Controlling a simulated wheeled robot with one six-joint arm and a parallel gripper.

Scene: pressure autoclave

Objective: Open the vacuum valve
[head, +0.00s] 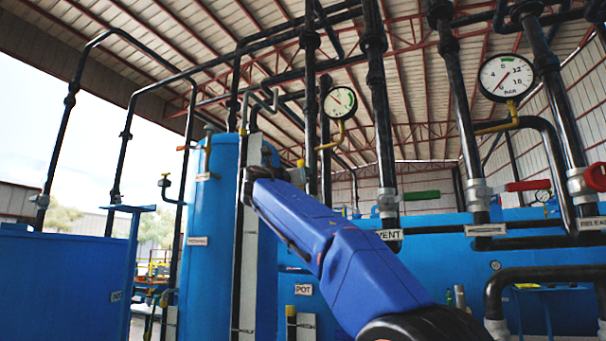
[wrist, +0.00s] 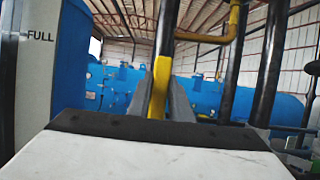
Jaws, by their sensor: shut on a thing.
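In the wrist view, my gripper (wrist: 161,82) has two dark grey fingers shut on a yellow handle (wrist: 159,90). The handle stands upright between the fingers, and its lower end is hidden behind the wrist housing. I see no label naming this handle as the vacuum valve, and I cannot tell how far it is turned. In the head view, my blue arm reaches up and left to the tall blue tank (head: 209,220).
A plate marked FULL (wrist: 38,60) stands close on the left in the wrist view. A green-handled valve (head: 421,195) above the VENT label (head: 389,234) and a red-handled valve (head: 527,185) are right of my arm. Two gauges (head: 340,102) (head: 506,78) hang above. Black pipes crowd the area.

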